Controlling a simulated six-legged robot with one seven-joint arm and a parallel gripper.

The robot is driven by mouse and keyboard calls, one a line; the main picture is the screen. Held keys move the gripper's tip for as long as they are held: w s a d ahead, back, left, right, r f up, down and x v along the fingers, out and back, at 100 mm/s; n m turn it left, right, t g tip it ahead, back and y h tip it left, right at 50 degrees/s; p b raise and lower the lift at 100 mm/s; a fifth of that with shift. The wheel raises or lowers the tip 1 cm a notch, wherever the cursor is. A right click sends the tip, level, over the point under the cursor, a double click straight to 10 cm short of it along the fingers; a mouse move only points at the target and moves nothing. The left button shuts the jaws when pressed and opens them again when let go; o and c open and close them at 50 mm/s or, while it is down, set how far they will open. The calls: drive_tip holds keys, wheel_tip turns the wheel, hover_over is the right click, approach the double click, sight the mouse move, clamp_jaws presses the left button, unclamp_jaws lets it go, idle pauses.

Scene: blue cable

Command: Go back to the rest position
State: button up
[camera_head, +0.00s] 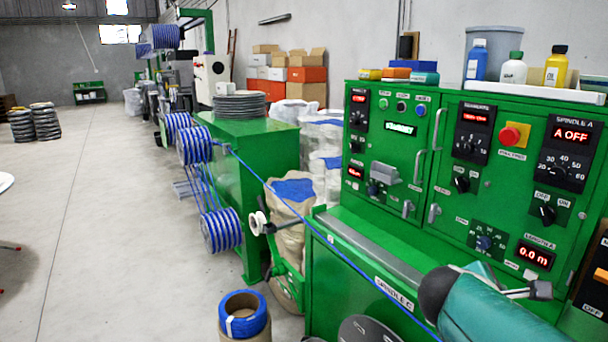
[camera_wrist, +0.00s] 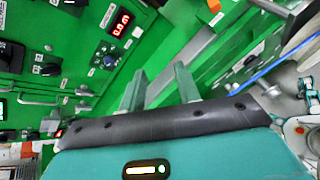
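My gripper (camera_wrist: 160,84) shows in the wrist view with its two fingers apart and nothing between them. Behind the fingers is the green machine, tilted in this view, with its LENGTH display (camera_wrist: 121,22) at the upper middle. In the head view my teal arm fills the lower right, in front of the green control cabinet (camera_head: 455,115). The blue cable (camera_head: 345,258) runs from the spools at the left down to the lower right, where my arm hides its end. It also shows at the right of the wrist view (camera_wrist: 262,72), apart from the fingers.
The cabinet carries knobs, handles and a red emergency button (camera_head: 514,135). Bottles (camera_head: 513,68) stand on its top. Blue cable spools (camera_head: 195,145), a sack (camera_head: 292,215) and a blue coil (camera_head: 243,314) lie to the left. The grey floor (camera_head: 105,200) at far left is mostly clear.

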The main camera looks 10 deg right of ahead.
drive_tip(key=s+a+f+m+y, duration=0.3)
drive_tip(key=a+m+y, duration=0.2)
drive_tip(key=a, duration=0.6)
drive_tip(key=s+a+f+m+y, duration=0.3)
drive_tip(key=a+m+y, duration=0.3)
drive_tip(key=a+m, duration=0.4)
drive_tip(key=shift+s+a+m+t, duration=0.3)
drive_tip(key=shift+s+a+t, duration=0.1)
drive_tip(key=shift+s+a, duration=0.4)
drive_tip(key=shift+a+f, duration=0.1)
